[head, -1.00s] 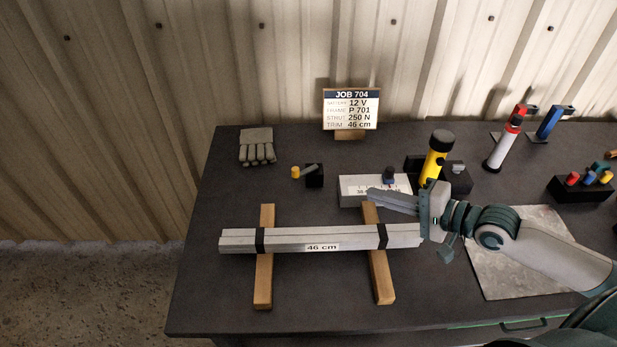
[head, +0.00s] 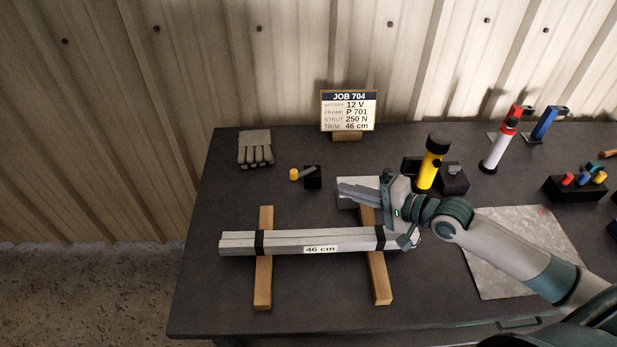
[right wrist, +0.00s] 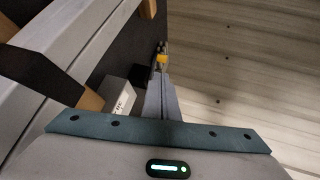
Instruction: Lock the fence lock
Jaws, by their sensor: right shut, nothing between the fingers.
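A black block with a grey lever and yellow knob (head: 303,174) stands on the table behind the strut; I take this for the fence lock. Its yellow knob points left in the head view. It also shows beyond my fingertips in the right wrist view (right wrist: 161,60). My right gripper (head: 342,189) is shut and empty. Its fingers point left over the light scale block (head: 372,182), a short way right of the lever and apart from it. The gripper hides much of the scale block and its dark knob. My left gripper is not in view.
A strut (head: 290,243) marked 46 cm lies across two wooden bars (head: 264,285) in front. The table is clear left of the lever.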

